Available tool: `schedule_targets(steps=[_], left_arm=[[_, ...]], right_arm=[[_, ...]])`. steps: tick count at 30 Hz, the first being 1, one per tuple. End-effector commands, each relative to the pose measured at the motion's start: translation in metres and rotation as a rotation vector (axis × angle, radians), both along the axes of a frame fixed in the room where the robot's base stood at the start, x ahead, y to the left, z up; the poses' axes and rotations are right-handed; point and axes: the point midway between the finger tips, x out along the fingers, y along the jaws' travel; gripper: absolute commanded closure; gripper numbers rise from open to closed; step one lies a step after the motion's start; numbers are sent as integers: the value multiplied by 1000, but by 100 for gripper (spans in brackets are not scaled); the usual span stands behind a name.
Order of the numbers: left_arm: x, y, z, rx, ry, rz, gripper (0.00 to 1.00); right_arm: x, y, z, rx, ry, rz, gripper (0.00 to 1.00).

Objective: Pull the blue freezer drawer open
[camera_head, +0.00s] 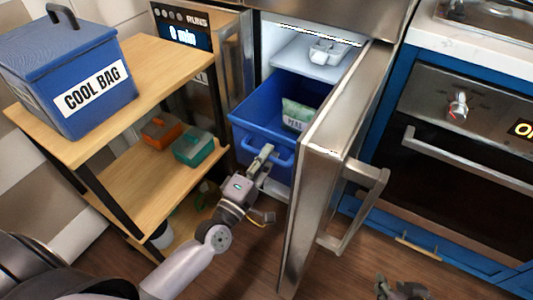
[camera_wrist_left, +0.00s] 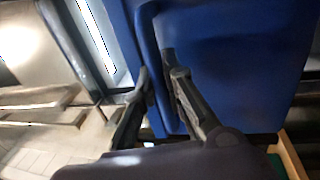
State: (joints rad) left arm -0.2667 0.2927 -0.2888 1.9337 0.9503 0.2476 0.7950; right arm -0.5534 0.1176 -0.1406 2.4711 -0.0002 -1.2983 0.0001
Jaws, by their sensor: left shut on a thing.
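The blue freezer drawer (camera_head: 260,108) sits in the open freezer and appears to stand partly out of it. Its front carries a blue bar handle (camera_head: 281,158). A green bag labelled "PEAS" (camera_head: 297,112) lies in the drawer. My left gripper (camera_head: 262,160) is shut on the handle. In the left wrist view the blue drawer (camera_wrist_left: 240,60) fills the right side, with the gripper fingers (camera_wrist_left: 160,95) on either side of the handle. My right gripper (camera_head: 400,289) shows at the bottom edge, away from the drawer, and its jaw state is unclear.
The steel freezer door (camera_head: 325,150) stands open just right of the drawer. A wooden shelf unit (camera_head: 150,80) with a blue cool bag (camera_head: 65,75) and orange and green boxes (camera_head: 193,149) stands at the left. An oven (camera_head: 470,150) is at the right.

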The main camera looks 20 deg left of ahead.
Motion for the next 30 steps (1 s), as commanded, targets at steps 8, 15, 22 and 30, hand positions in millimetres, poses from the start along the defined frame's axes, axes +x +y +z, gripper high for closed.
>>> schedule_targets(steps=[8, 15, 22, 30], left_arm=[[0, 0, -1, 0, 1, 0, 88], [0, 0, 0, 0, 1, 0, 72], [0, 0, 0, 0, 0, 0, 69], [-13, 3, -4, 3, 3, -1, 69]], right_arm=[[0, 0, 0, 0, 0, 0, 70], [0, 0, 0, 0, -1, 0, 70], [0, 0, 0, 0, -1, 0, 70], [0, 0, -1, 0, 0, 0, 70]])
